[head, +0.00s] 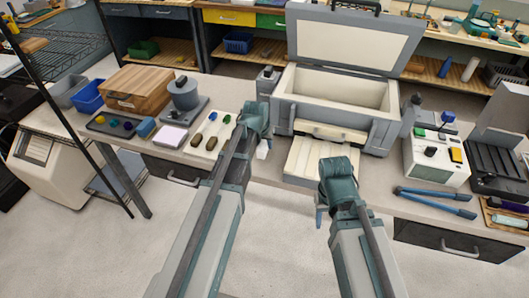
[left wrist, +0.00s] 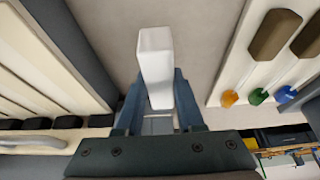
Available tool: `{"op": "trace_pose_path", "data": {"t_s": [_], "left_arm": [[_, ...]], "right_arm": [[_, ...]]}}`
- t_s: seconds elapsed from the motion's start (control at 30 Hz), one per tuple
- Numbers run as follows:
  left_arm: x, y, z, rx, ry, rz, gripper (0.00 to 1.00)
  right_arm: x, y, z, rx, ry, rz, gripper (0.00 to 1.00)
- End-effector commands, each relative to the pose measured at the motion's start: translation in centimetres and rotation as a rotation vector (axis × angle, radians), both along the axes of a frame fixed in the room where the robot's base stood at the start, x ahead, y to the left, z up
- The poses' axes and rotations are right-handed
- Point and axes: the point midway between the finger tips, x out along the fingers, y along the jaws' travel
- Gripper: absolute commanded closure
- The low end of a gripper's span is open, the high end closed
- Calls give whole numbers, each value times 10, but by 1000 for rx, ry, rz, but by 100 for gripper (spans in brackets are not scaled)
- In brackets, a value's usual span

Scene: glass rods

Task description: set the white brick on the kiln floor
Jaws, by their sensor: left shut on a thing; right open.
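The white brick (head: 262,149) shows just below my left gripper (head: 259,135), in front of the kiln's left side. In the left wrist view the white brick (left wrist: 155,65) is a plain block between the two blue fingers of my left gripper (left wrist: 156,115), which is shut on it. The kiln (head: 377,130) is a grey box with a cream lining (head: 345,92) and its lid (head: 345,45) raised. Its inner floor is mostly hidden by the front wall. My right gripper (head: 319,213) is open, with no object visible in it, in front of the bench edge.
A cream slatted panel (head: 322,160) lies in front of the kiln. A board with several coloured-ended tools (head: 212,138) lies left of my left gripper. A control box (head: 436,155) and blue-handled tongs (head: 435,198) are on the right.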

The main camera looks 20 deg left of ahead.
Motion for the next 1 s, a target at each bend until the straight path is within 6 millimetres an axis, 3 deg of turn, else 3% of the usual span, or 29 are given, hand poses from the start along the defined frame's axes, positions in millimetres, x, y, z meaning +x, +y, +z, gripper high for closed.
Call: {"op": "trace_pose_path", "data": {"t_s": [0.27,0.7,0.73,0.9,1.0], "left_arm": [[0,0,-35,0,0,0,100],[0,0,-39,0,0,0,100],[0,0,-38,0,0,0,61],[0,0,-37,0,0,0,33],[0,0,-37,0,0,0,33]], "right_arm": [[0,0,-35,0,0,0,50],[0,0,-39,0,0,0,50],[0,0,-38,0,0,0,50],[0,0,-37,0,0,0,50],[0,0,-37,0,0,0,50]]}}
